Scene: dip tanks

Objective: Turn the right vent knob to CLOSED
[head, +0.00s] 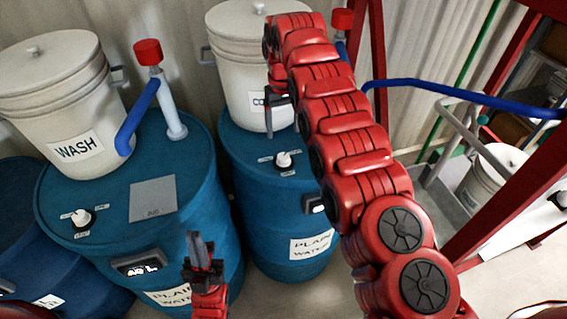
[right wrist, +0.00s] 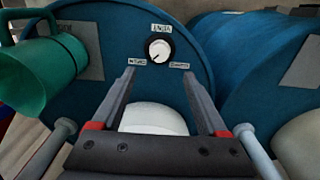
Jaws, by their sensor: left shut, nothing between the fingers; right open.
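In the head view the right blue drum (head: 255,215) has a white vent knob (head: 283,160) on its top, with small labels around it. My right gripper (head: 268,118) is above and behind this drum's top, in front of a white bucket. In the right wrist view a white round knob (right wrist: 159,49) on a blue drum top lies just beyond the open, empty fingers (right wrist: 159,73), apart from them. Its dark mark seems to point lower left; its labels are too small to read surely. My left gripper (head: 203,262) is shut and empty before the left drum (head: 120,235).
The left drum carries another knob (head: 83,217), a grey plate (head: 152,198), a WASH bucket (head: 60,105) and a red-capped pipe (head: 165,95). A second white bucket (head: 235,65) stands on the right drum. A green pitcher (right wrist: 45,72) shows in the wrist view.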

